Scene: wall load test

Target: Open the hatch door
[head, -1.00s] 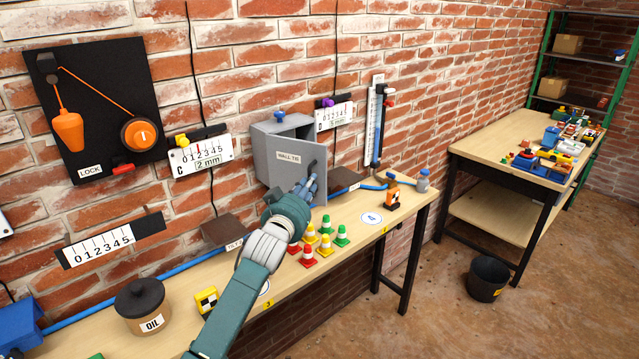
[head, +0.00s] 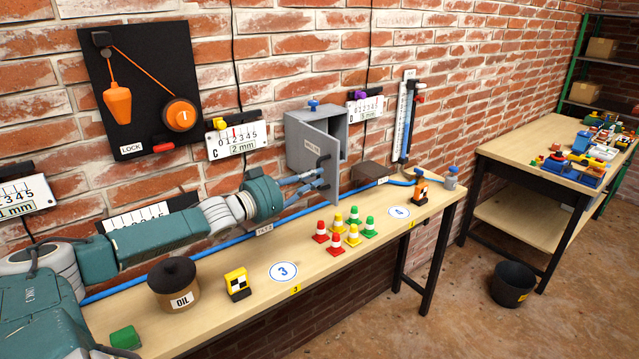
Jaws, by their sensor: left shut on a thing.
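The grey hatch box (head: 300,122) is fixed to the brick wall above the workbench. Its hatch door (head: 333,150) stands partly open, seen at a steep angle, with part of the dark inside showing to its right. The exact contact is small and partly hidden. My right gripper is out of view.
On the workbench (head: 330,268) stand an oil jar (head: 174,284), a yellow-black block (head: 238,284), several small cones (head: 353,235) and an orange-black block (head: 420,190). A blue hose runs along the wall. A brown block (head: 370,174) sits right of the hatch door.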

